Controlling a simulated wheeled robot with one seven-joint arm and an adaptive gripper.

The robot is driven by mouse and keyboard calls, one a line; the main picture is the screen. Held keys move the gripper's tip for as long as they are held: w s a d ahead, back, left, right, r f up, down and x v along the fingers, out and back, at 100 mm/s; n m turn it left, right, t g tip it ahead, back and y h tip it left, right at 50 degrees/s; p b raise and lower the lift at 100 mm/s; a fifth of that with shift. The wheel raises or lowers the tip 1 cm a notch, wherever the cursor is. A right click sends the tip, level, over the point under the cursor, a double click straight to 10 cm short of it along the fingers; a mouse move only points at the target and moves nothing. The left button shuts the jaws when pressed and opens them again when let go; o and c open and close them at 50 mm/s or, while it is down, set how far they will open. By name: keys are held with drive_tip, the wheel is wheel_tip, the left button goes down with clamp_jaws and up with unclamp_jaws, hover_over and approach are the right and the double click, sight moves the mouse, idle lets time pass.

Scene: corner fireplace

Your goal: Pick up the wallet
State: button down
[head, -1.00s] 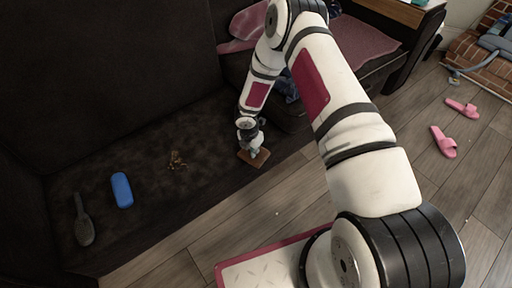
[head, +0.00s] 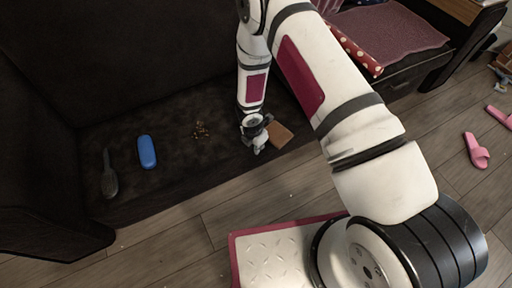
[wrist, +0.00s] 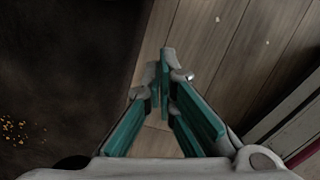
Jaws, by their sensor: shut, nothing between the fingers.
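The brown wallet (head: 281,135) lies on the dark sofa seat near its front edge in the head view. My gripper (head: 259,149) is just to the left of the wallet and partly in front of it; I cannot tell whether they touch. In the wrist view my gripper (wrist: 166,70) shows its teal fingers with the tips together and nothing between them. I cannot make out the wallet in the wrist view.
On the sofa seat (head: 180,170) lie a blue case (head: 147,151), a dark brush (head: 109,177) and a pile of small golden bits (head: 201,130). Pink slippers (head: 476,150) lie on the wooden floor at right. Open floor runs along the sofa front.

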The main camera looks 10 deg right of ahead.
drive_tip(key=shift+s+a, duration=0.2)
drive_tip(key=shift+a, duration=0.05)
drive_tip(key=c, duration=2)
unclamp_jaws()
drive_tip(key=shift+s+a, duration=0.15)
drive_tip(key=o, duration=0.5)
drive_tip(key=shift+s+a+f+h, duration=0.1)
drive_tip(key=shift+s+f+h, duration=0.05)
drive_tip(key=shift+f+h, duration=0.15)
drive_tip(key=o, duration=0.9)
drive_tip(key=shift+s+f+h+b, duration=0.4)
drive_tip(key=shift+f+h, duration=0.4)
drive_tip(key=shift+h, duration=0.1)
drive_tip(key=o, duration=0.5)
drive_tip(key=shift+s+d+f+t+h, duration=0.15)
drive_tip(key=shift+d+f+t+h, duration=0.15)
drive_tip(key=shift+t+h, duration=0.25)
drive_tip(key=shift+o, duration=0.5)
drive_tip(key=shift+d+t+h+b, duration=0.15)
drive_tip(key=shift+t+h+b, duration=0.1)
drive_tip(key=shift+h+b, duration=0.15)
drive_tip(key=t+h+b, duration=0.2)
drive_tip(key=t+h, duration=0.3)
approach(275, 135)
drive_tip(key=shift+b+x, duration=2.55)
drive_tip(key=shift+x, duration=1.85)
drive_tip(key=shift+d, duration=0.1)
